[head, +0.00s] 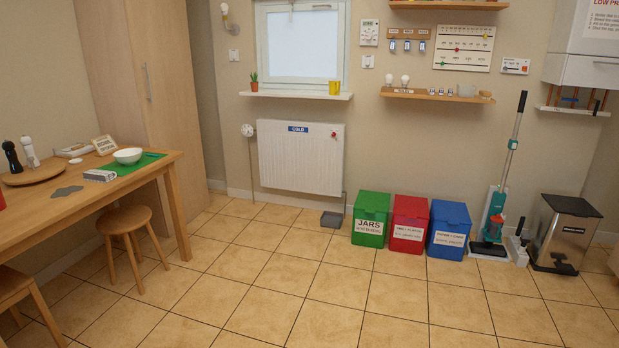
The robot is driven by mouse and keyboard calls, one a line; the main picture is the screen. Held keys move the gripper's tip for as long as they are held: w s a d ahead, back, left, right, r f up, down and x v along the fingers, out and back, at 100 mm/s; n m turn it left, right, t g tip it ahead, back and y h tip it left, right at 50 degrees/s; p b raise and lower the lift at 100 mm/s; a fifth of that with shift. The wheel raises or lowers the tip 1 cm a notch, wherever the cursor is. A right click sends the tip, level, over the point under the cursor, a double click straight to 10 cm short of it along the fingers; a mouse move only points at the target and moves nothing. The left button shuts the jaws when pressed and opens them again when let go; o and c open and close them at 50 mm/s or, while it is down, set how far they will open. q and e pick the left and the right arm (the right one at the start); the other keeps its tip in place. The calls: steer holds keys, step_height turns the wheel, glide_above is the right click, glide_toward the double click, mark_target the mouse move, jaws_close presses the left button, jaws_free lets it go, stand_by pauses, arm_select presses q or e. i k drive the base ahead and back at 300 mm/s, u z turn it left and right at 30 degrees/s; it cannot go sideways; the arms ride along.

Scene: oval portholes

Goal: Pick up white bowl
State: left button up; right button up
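A white bowl (129,155) stands upright on a green mat (147,161) near the right end of a wooden table (88,197) at the left of the head view. The bowl looks empty, though only a little of its inside shows. Neither of my grippers is in the head view, so I cannot see their place or state.
A grey and white box (100,175), a small sign (104,145) and a round board with two mills (34,173) lie around the bowl. A stool (124,222) stands before the table. Bins (408,225) line the back wall. The middle floor is clear.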

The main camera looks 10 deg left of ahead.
mark_target(129, 157)
steer(key=u, duration=0.55)
steer(key=i, duration=2.75)
steer(key=u, duration=1.05)
